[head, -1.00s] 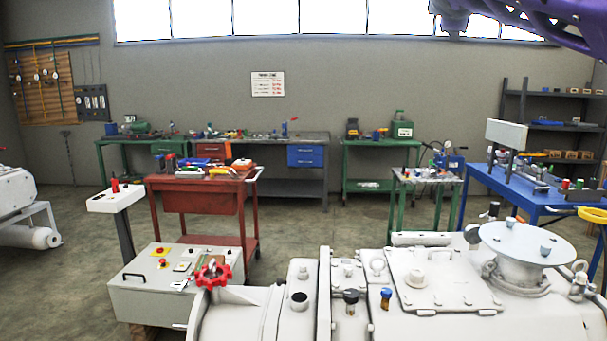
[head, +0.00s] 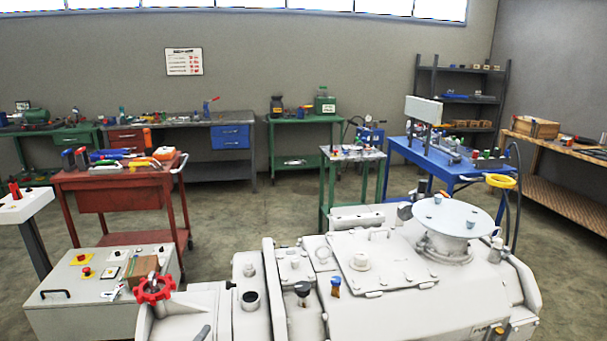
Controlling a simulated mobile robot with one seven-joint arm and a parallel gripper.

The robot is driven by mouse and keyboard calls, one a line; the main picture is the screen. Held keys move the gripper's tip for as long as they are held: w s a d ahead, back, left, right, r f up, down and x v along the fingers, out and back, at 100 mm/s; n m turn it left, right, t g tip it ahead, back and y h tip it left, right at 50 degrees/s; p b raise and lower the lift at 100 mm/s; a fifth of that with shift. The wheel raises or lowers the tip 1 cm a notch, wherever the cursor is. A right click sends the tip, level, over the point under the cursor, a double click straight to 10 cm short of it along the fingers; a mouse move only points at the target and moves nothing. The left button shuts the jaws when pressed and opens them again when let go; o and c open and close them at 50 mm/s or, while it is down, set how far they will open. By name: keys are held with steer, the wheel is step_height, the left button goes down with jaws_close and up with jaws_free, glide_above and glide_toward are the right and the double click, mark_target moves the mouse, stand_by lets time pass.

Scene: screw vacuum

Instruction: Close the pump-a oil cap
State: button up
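A large white pump (head: 400,308) fills the lower middle of the head view, with partly readable lettering low on its right side. On its top are a dark round-topped fitting (head: 250,299), a black knob (head: 302,290) and a small blue-and-amber fitting (head: 335,287). A white round cap (head: 360,261) sits on a bolted cover plate. I cannot tell which of these is the pump-a oil cap, or whether it is open. A red handwheel (head: 154,288) is at the pump's left end. My gripper is not in view.
A grey control box (head: 85,305) stands left of the pump. Behind are a red cart (head: 120,198), a green stand (head: 352,156) and a blue table (head: 455,165). A wooden bench (head: 570,200) is at the right. Open floor (head: 265,212) lies behind the pump.

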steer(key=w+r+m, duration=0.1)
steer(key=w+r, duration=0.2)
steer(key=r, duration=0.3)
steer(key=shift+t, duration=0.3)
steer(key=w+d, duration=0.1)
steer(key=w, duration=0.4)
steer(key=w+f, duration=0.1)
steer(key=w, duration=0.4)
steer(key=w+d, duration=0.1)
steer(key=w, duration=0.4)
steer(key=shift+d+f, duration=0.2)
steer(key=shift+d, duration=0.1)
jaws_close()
